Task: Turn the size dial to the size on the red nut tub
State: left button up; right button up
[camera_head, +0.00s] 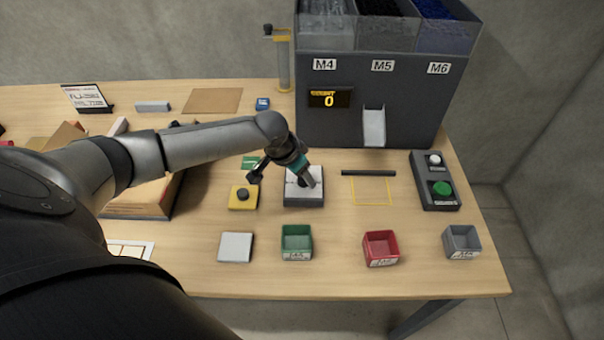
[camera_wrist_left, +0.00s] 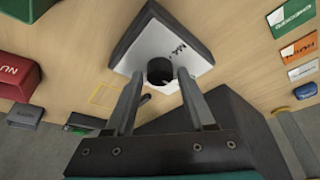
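The size dial is a dark box with a white top plate (camera_head: 304,199) on the table below the feeder. Its round black knob (camera_wrist_left: 160,70) shows in the left wrist view, with lettering on the plate that I cannot read surely. My left gripper (camera_head: 310,182) is over the dial. In the wrist view its two fingers (camera_wrist_left: 160,76) are apart, one on each side of the knob, with small gaps. The red nut tub (camera_head: 380,250) stands to the right near the front edge; its label is too small to read. My right gripper is not in view.
The dark feeder (camera_head: 350,130), marked M4, M5 and M6, stands behind; its display reads 0. A green tub (camera_head: 297,256), a grey tub (camera_head: 462,252), a yellow block with a black knob (camera_head: 243,204) and a button box (camera_head: 435,165) stand around the dial.

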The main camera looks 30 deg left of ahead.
pick_arm(q)
grip_shut()
dwell(0.3)
